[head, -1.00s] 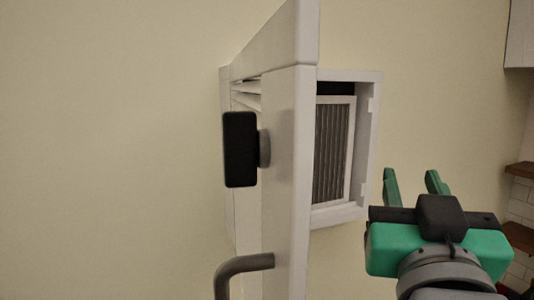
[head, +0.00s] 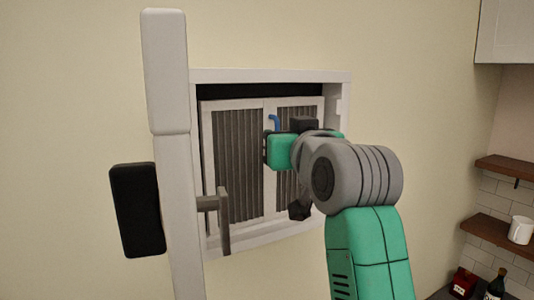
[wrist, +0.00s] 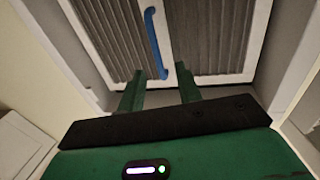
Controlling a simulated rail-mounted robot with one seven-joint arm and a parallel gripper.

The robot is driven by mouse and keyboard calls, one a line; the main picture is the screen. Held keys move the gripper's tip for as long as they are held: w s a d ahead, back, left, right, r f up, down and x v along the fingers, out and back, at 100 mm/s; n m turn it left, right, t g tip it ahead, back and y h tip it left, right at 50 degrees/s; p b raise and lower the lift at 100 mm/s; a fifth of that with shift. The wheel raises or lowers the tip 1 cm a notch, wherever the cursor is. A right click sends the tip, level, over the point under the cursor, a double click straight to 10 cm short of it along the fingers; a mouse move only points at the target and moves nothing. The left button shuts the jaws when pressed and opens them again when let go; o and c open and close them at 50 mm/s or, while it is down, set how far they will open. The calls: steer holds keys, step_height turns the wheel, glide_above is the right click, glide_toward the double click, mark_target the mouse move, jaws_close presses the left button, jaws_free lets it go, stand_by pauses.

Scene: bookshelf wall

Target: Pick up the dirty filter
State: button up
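The dirty filter (head: 238,150) is a grey pleated panel in a white frame, seated in the square wall opening. A white bar divides it, and a blue handle (head: 273,122) stands on that bar. The handle also shows in the wrist view (wrist: 154,40), running down toward the fingertips. My gripper (wrist: 161,72) is open, with its two green fingers apart and the handle's lower end between their tips in the picture. I cannot tell whether they touch it. In the head view my wrist and arm hide the filter's lower right part.
The white vent frame (head: 270,76) surrounds the filter. Its door (head: 172,180) stands swung open at the left, with a grey bar handle (head: 222,220) and a black block (head: 135,210). Wooden shelves (head: 497,230) are at the far right.

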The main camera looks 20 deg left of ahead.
steer(key=shift+x, duration=1.05)
jaws_close()
steer(key=shift+r, duration=0.1)
steer(key=shift+r+b, duration=0.3)
steer(key=shift+r, duration=0.1)
steer(key=d+f+b+v, duration=0.1)
steer(key=b+v, duration=0.6)
steer(key=v, duration=1.4)
steer(key=shift+w+f+b, duration=0.2)
steer(key=shift+f+b, duration=0.2)
steer(key=shift+f, duration=0.05)
steer(key=shift+d, duration=0.1)
